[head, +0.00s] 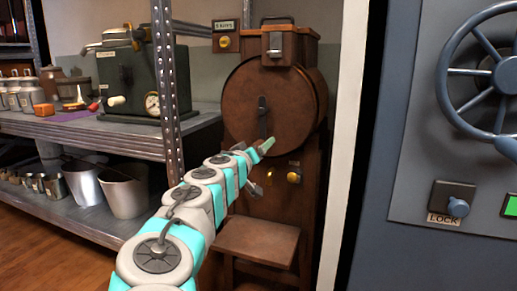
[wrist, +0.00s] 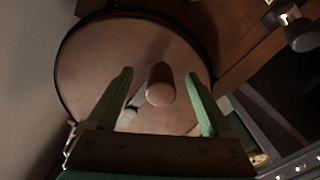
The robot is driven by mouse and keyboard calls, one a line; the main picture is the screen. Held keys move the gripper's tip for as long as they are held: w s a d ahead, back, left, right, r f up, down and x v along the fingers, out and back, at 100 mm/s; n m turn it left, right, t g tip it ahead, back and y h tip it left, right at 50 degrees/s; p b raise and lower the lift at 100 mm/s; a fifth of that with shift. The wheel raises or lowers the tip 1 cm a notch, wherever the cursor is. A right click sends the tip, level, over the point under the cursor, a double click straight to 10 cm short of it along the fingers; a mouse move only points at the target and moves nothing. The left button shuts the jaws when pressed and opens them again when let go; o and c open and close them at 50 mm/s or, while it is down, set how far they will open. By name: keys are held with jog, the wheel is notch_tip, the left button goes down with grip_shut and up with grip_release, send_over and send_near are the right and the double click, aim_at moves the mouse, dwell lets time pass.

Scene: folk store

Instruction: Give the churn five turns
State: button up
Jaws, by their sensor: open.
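The churn (head: 245,103) is a round brown wooden drum on a wooden stand, in the middle of the head view. A dark crank (head: 262,115) is on its front face, pointing roughly up and down. In the wrist view the drum face (wrist: 90,70) fills the middle, and a brown cylindrical handle (wrist: 160,85) points toward the camera. My gripper (wrist: 158,85) is open, with one green finger on each side of the handle and a gap on both sides. In the head view my gripper (head: 266,146) is in front of the drum's lower part.
A yellow knob (head: 293,177) is on the stand, above a small wooden ledge (head: 255,238). Metal shelving (head: 90,136) with jars, buckets and a green machine (head: 125,80) stands left. A grey wheel door (head: 420,130) is right.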

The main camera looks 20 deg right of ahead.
dwell(0.4)
jog(key=v, duration=0.9)
dwell(0.6)
